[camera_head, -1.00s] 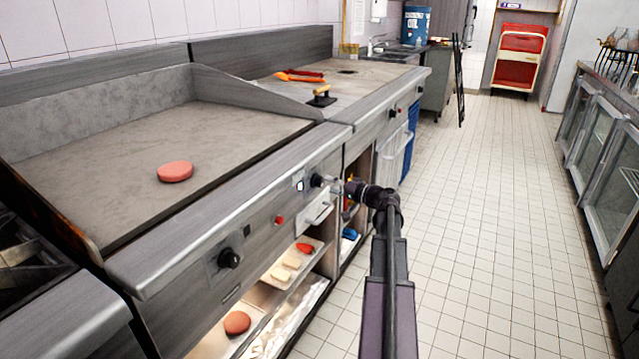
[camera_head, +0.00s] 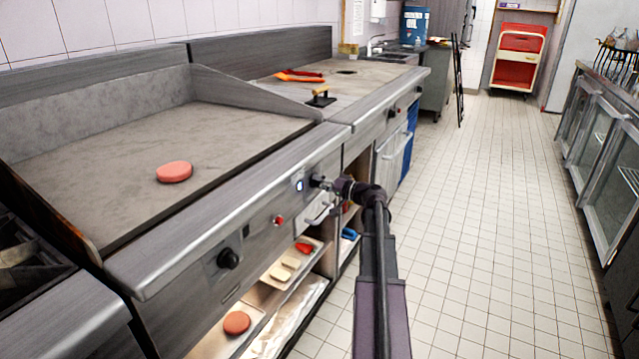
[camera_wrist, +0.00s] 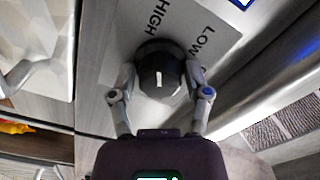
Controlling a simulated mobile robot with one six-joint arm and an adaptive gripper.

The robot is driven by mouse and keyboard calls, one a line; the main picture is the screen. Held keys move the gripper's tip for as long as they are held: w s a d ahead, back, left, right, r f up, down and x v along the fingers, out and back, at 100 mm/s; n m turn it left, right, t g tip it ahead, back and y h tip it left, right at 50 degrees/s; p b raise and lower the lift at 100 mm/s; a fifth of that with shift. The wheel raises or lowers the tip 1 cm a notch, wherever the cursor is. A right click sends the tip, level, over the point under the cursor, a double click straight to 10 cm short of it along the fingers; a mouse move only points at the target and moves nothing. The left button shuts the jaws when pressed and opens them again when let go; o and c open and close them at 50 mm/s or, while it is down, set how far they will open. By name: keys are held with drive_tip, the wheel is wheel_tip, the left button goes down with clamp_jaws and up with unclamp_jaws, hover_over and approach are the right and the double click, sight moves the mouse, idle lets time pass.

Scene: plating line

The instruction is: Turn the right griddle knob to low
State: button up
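The right griddle knob (camera_head: 318,181) is a black round knob on the front panel of the griddle (camera_head: 225,240). In the wrist view the knob (camera_wrist: 160,72) carries a short white mark on its face. A plate behind it reads HIGH above the knob and LOW to the upper right. My gripper (camera_head: 330,184) is at the knob. In the wrist view my gripper (camera_wrist: 160,70) has one finger on each side of the knob, with the tips close to its sides. Whether they touch it is unclear.
A second black knob (camera_head: 228,258) and a red button (camera_head: 279,220) are further left on the panel. A small lit display (camera_head: 299,185) is just left of the right knob. A patty (camera_head: 174,172) lies on the griddle. Shelves sit below; open floor lies right.

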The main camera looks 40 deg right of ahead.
drive_tip(key=shift+w+a+m, duration=0.1)
drive_tip(key=shift+w+m, duration=0.1)
drive_tip(key=shift+m, duration=0.1)
drive_tip(key=m, duration=0.5)
drive_tip(key=shift+r, duration=0.1)
drive_tip(key=m, duration=0.6)
drive_tip(key=shift+w, duration=0.1)
idle(0.3)
idle(0.5)
drive_tip(key=o, duration=1)
drive_tip(key=shift+w, duration=0.1)
drive_tip(key=shift+o, duration=0.2)
drive_tip(key=shift+s, duration=0.25)
drive_tip(key=v, duration=1.1)
drive_tip(key=shift+s+d, duration=0.2)
drive_tip(key=shift+s, duration=0.15)
